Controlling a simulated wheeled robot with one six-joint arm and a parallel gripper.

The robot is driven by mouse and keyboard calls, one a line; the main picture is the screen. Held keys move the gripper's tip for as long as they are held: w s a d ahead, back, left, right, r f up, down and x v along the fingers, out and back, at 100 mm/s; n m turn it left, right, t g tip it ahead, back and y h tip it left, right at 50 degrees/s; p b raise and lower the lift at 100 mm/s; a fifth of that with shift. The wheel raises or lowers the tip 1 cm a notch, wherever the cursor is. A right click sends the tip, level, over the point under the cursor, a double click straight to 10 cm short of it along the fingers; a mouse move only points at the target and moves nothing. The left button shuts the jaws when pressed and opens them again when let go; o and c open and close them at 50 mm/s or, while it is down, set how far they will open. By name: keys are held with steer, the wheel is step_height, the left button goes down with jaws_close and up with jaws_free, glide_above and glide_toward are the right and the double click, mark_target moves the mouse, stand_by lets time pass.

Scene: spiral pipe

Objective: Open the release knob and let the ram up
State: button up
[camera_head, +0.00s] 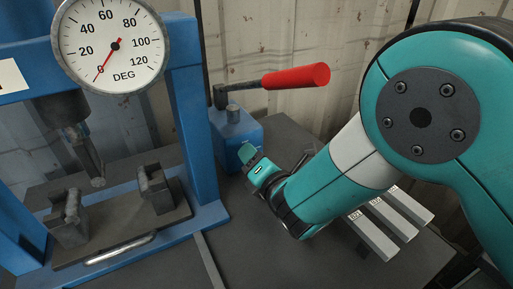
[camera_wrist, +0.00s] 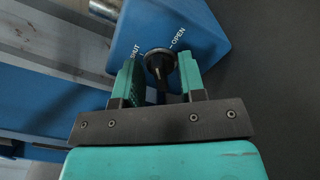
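The black release knob (camera_wrist: 160,66) sits on the blue pump body (camera_wrist: 205,25), between printed SHUT and OPEN marks. My gripper (camera_wrist: 160,75) has one finger on each side of the knob, with small gaps showing, so it looks open around it. Which mark the knob points to is unclear. In the head view my gripper (camera_head: 250,163) is low beside the blue pump body (camera_head: 236,130), and the knob is hidden. The dark ram (camera_head: 85,150) hangs down in the blue press frame (camera_head: 190,110), its tip near the level of the two grey blocks (camera_head: 157,188).
A round gauge marked DEG (camera_head: 113,45) has its red needle near 0. A red-handled pump lever (camera_head: 295,77) sticks out right above my gripper. A shiny bar (camera_head: 120,250) lies at the press's front. Several labelled grey bars (camera_head: 385,230) lie below my arm.

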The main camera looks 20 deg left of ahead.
steer(key=shift+c, duration=0.2)
steer(key=c, duration=0.5)
steer(key=shift+f+m, duration=0.1)
steer(key=shift+m, duration=0.2)
steer(key=m+b, duration=0.1)
steer(key=m, duration=0.2)
steer(key=shift+f+b, duration=0.15)
steer(key=shift+b, duration=0.25)
steer(key=shift+m+b, duration=0.95)
steer(key=shift+m, duration=0.95)
